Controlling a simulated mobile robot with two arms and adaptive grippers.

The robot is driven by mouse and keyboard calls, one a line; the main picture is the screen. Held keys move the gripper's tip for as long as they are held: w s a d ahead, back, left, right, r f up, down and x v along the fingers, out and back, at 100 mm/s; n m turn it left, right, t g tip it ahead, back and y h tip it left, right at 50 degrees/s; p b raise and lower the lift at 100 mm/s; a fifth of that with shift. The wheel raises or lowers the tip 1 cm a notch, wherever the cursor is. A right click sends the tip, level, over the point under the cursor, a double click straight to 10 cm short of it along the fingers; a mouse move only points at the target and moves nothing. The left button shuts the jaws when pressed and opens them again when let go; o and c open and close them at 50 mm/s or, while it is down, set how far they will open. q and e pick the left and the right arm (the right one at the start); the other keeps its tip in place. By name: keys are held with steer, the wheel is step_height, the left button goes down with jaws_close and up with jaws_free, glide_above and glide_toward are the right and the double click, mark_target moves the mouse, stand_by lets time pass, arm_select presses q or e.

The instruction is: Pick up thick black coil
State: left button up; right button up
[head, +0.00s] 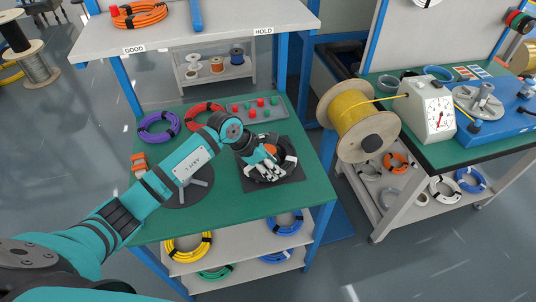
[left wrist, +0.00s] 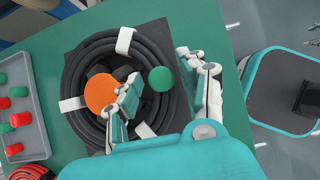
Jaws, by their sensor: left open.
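The thick black coil (left wrist: 86,58) lies flat on a dark square mat (head: 288,183) on the green table, bound with several white ties. An orange disc (left wrist: 101,92) and a green ball (left wrist: 161,79) show within its area in the left wrist view. My left gripper (head: 266,170) is over the coil in the head view and hides part of it. In the left wrist view my left gripper (left wrist: 162,92) is open, one finger over the coil's inside and the other beyond its right side. I cannot tell whether the fingers touch it. My right gripper is not in view.
A purple coil (head: 159,126), a red coil (head: 205,116) and a grey tray (head: 276,115) of red and green pieces share the green table (head: 237,203). A yellow cable spool (head: 357,121) stands to the right. The table's front right is clear.

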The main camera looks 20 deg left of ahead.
arm_select(q)
steer(key=shift+w+d+f, duration=0.2)
steer(key=shift+d+f, duration=0.05)
steer(key=shift+f, duration=0.3)
steer(key=c, duration=0.9)
steer(key=shift+r, duration=0.1)
jaws_close()
